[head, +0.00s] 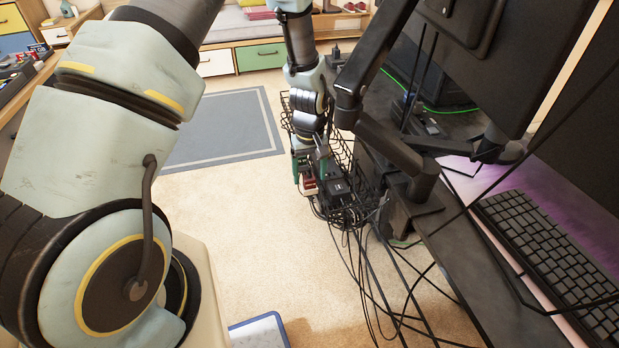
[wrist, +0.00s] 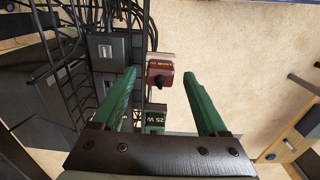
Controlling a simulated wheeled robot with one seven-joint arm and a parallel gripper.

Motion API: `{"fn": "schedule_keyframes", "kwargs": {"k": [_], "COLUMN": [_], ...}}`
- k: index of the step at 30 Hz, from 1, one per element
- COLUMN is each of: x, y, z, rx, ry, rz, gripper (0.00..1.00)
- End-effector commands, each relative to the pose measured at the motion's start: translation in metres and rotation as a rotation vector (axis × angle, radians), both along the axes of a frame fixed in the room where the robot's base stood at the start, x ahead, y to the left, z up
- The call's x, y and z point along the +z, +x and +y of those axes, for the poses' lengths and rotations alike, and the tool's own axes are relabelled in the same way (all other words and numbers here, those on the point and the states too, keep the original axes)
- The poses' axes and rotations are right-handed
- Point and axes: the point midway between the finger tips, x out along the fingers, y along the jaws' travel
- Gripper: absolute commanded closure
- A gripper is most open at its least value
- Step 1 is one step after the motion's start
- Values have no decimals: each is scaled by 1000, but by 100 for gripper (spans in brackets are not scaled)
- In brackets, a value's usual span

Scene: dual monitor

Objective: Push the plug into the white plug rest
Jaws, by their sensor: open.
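My gripper (wrist: 159,74) is open, its two green fingers pointing away from the wrist camera. A red block with a dark round end, which looks like the plug (wrist: 153,68), appears between the fingertips in the wrist view, with gaps on both sides. A pale edge (wrist: 160,56) shows just beyond it; it may be the white plug rest, mostly hidden. I cannot tell whether the two touch. In the head view my gripper (head: 309,172) hangs beside the cable basket, and the red block (head: 308,184) shows low between its fingers.
A black wire basket (wrist: 82,75) with black cables and a dark adapter (wrist: 106,51) lies left of the gripper. A block marked 25 W (wrist: 154,117) shows near the gripper's base. The desk (head: 455,250) with monitor arm stands right. Carpet (head: 240,205) is open to the left.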

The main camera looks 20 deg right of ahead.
Motion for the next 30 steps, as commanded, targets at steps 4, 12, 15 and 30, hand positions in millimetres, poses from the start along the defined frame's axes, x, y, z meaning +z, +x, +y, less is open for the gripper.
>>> {"fn": "schedule_keyframes", "kwargs": {"k": [4,12,15,30], "x": [30,76,85,91], "y": [1,0,0,0], "z": [-1,0,0,0], "rx": [1,0,0,0], "ry": [-3,-2,-1,0], "rz": [-4,-2,0,1], "gripper": [24,24,24,24]}}
